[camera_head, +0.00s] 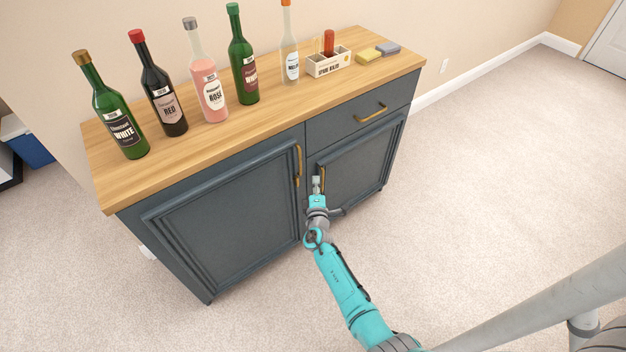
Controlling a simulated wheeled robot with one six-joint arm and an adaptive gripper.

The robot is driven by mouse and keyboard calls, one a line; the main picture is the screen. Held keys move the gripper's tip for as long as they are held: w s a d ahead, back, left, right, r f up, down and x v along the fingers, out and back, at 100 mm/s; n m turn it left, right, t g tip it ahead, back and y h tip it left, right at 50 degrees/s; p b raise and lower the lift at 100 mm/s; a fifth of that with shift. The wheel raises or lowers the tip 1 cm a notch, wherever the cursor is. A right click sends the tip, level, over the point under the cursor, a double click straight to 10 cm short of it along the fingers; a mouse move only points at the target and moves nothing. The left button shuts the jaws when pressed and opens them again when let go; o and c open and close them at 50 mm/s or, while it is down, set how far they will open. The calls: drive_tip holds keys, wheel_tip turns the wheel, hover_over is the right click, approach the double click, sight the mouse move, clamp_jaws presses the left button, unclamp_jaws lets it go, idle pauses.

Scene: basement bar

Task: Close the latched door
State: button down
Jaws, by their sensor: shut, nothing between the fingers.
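A dark blue-grey cabinet with a wooden top (265,125) stands against the wall. It has a wide left door (225,210) with a vertical brass handle (298,165). A smaller right door (360,160) sits under a drawer and has its own brass handle (323,178). Both doors look about flush with the cabinet front, but a small gap cannot be ruled out. No separate latch can be made out. My gripper (316,182) is shut and empty, in front of the right door's handle side. Whether it touches the handle or door cannot be told.
Several bottles stand along the top, including a rosé bottle (208,85). A small caddy (328,62) and sponges (370,55) are at its right end. The drawer (365,112) above the right door looks shut. Carpet (480,180) to the right is clear.

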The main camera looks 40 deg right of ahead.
drive_tip(key=s+d, duration=0.4)
drive_tip(key=s, duration=0.3)
drive_tip(key=shift+d, duration=0.3)
drive_tip(key=s+a+f+m+g+y, duration=0.1)
drive_tip(key=s+a+f+m+y, duration=0.15)
drive_tip(key=s+a, duration=0.9)
drive_tip(key=s+a+f+m+y, duration=0.2)
drive_tip(key=s+a+y, duration=0.2)
drive_tip(key=s+a, duration=0.75)
drive_tip(key=s+a+r+m+y, duration=0.35)
drive_tip(key=s+r, duration=0.65)
drive_tip(key=s, duration=0.4)
drive_tip(key=s+a+r+m, duration=0.1)
drive_tip(key=s+r, duration=0.2)
drive_tip(key=r, duration=0.4)
drive_tip(key=s+a+r+m+t, duration=0.1)
drive_tip(key=s+r+m, duration=0.1)
drive_tip(key=s+r, duration=0.2)
wheel_tip(320, 180, up, 3)
drive_tip(key=shift+s+r, duration=0.2)
